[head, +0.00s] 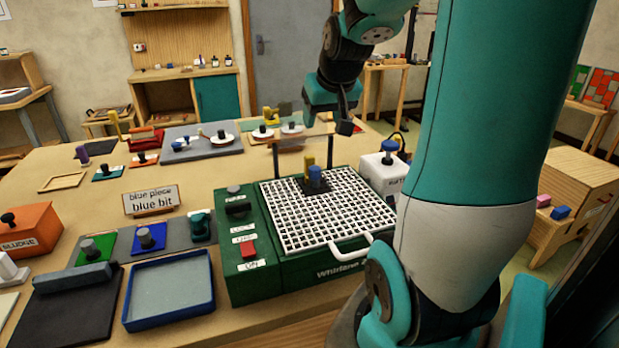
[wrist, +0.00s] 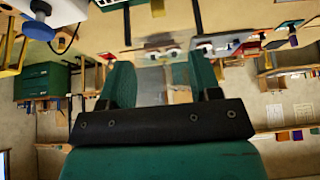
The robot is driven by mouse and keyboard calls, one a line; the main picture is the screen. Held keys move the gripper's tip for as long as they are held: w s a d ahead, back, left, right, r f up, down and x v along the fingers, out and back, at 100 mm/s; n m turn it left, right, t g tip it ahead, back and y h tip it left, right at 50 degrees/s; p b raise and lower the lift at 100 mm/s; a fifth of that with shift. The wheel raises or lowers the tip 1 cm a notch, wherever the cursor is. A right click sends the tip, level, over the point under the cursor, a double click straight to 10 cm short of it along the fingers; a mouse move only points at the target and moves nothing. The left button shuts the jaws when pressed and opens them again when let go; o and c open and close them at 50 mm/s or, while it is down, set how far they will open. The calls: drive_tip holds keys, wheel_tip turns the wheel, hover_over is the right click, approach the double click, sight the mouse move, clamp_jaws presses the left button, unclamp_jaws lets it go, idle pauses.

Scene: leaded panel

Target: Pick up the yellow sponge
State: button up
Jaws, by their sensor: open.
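My gripper (head: 345,118) hangs in the air above the far side of the table, behind the white grid. In the wrist view my gripper (wrist: 160,78) has its two green fingers wide apart with nothing between them. No thing is plainly a yellow sponge. A small upright yellow piece (head: 309,163) stands on the grid beside a blue knob. Another yellow thing (head: 397,141) shows partly behind the white box, and a yellow piece (head: 270,115) stands at the far table edge. I cannot tell whether any of these is the sponge.
The green machine (head: 250,220) carries the white grid (head: 330,215). A white box (head: 385,172) with a blue knob stands to its right. A blue tray (head: 170,318) and an orange box (head: 30,230) are at the left. Bare table (head: 60,160) lies at the far left.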

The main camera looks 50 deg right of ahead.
drive_tip(key=p, duration=0.2)
approach(310, 157)
drive_tip(key=x, duration=0.5)
drive_tip(key=shift+s+a+f, duration=0.1)
drive_tip(key=shift+s+a, duration=0.05)
drive_tip(key=shift+s, duration=0.15)
drive_tip(key=shift+w+p+x, duration=0.2)
drive_tip(key=shift+p+x, duration=0.8)
drive_tip(key=shift+x, duration=1.8)
drive_tip(key=shift+r, duration=0.2)
drive_tip(key=c, duration=1)
